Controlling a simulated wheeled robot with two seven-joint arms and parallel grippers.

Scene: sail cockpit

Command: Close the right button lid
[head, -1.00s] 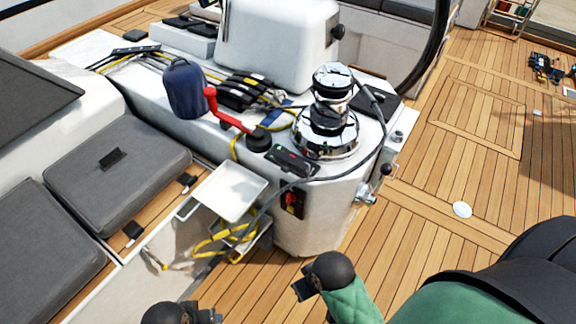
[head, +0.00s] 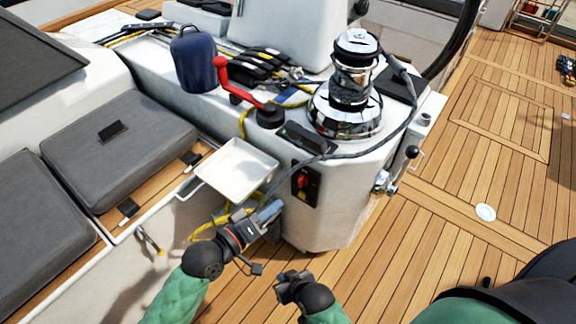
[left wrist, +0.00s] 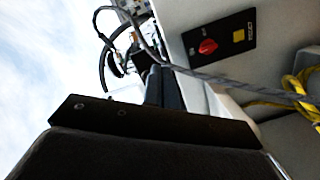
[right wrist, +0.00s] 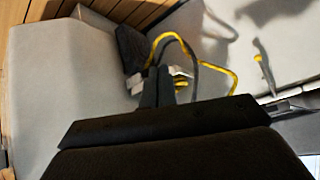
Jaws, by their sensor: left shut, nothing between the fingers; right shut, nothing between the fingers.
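A dark button unit (head: 304,138) lies on the white console's top near its front edge, just left of the chrome winch (head: 345,105). It is small, and I cannot tell its right lid from its left or how far either stands open. My left gripper (head: 268,212) is shut and empty, low in front of the console, below the button unit and apart from it. Its fingers show in the left wrist view (left wrist: 162,88). My right gripper (head: 284,284) is shut and empty, lower, over the deck. Its fingers show in the right wrist view (right wrist: 158,88).
A white tray (head: 237,168) juts out left of the button unit, with yellow rope (head: 207,228) below. A grey cable (head: 345,156) crosses the console front. A red winch handle (head: 232,82) stands behind. A red-switch panel (head: 305,184) is on the front face. Open deck lies right.

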